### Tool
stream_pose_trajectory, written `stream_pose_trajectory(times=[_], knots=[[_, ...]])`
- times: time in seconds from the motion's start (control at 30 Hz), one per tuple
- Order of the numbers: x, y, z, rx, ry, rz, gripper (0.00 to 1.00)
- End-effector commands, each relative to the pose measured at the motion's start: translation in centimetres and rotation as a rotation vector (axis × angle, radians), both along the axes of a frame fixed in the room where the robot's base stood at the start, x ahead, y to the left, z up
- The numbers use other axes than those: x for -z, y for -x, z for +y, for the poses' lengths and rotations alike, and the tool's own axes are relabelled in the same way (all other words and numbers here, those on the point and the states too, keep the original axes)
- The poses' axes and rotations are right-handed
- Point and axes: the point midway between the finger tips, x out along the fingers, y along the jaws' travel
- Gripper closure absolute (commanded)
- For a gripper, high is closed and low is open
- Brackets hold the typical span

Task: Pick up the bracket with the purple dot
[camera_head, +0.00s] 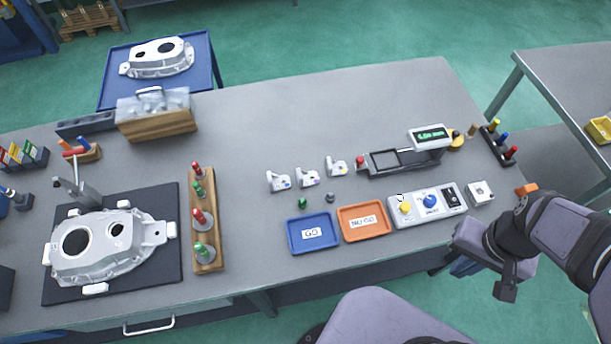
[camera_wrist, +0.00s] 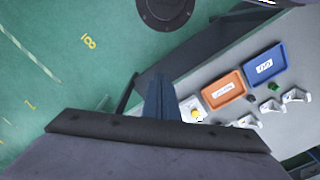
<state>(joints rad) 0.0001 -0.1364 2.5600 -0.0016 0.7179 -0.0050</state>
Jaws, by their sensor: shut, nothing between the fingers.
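Three small silver brackets stand in a row near the middle of the bench: the left bracket (camera_head: 278,181), the middle bracket (camera_head: 308,177) and the right bracket (camera_head: 336,166). Each carries a small coloured dot, too small for me to tell surely which is purple. Brackets also show at the right of the wrist view (camera_wrist: 294,96). My gripper (camera_wrist: 160,84) is shut and empty, off the front edge of the bench and well apart from the brackets.
A blue tray (camera_head: 313,246) and an orange tray (camera_head: 376,231) lie in front of the brackets. A button panel (camera_head: 412,219) and a scale (camera_head: 387,161) stand to the right. A green nut (camera_head: 302,203) lies near the brackets. Bench behind the brackets is clear.

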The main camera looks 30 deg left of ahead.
Motion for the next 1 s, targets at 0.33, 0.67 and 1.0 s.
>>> stream_pose_trajectory(times=[0.33,0.67,1.0], knots=[[0.0,0.0,0.0,0.0,0.0,0.0,1.0],[0.0,0.0,0.0,0.0,0.0,0.0,0.69],[0.89,-0.8,0.81,-0.024,-0.005,-0.025,0.69]])
